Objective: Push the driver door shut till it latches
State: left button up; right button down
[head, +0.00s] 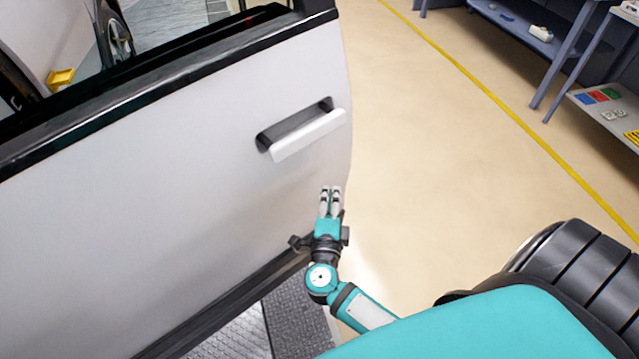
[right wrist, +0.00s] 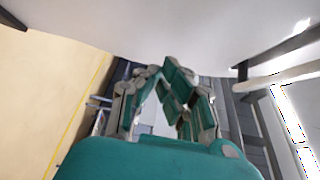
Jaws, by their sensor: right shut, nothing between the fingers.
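The driver door (head: 190,190) is a large white panel with a dark window sill, filling the left of the head view. It stands out over the floor, its edge at the right. Its door handle (head: 308,135) is a white bar over a dark recess near that edge. My right gripper (head: 330,190) is shut and empty, below the handle near the door's edge. In the right wrist view the fingers of my right gripper (right wrist: 165,80) come together, with the white door panel (right wrist: 200,25) above them. I cannot tell whether they touch it. My left gripper is not in view.
A yellow floor line (head: 500,105) runs along the open beige floor to the right. Blue-grey shelves (head: 560,50) with small items stand at the upper right. A dark metal tread plate (head: 295,315) lies below the door. A yellow object (head: 60,78) shows at the upper left.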

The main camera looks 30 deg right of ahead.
aim_at(321, 172)
jog(key=shift+w+a, duration=0.2)
jog(key=shift+w, duration=0.8)
jog(key=shift+w+a, duration=0.15)
jog(key=shift+w, duration=0.8)
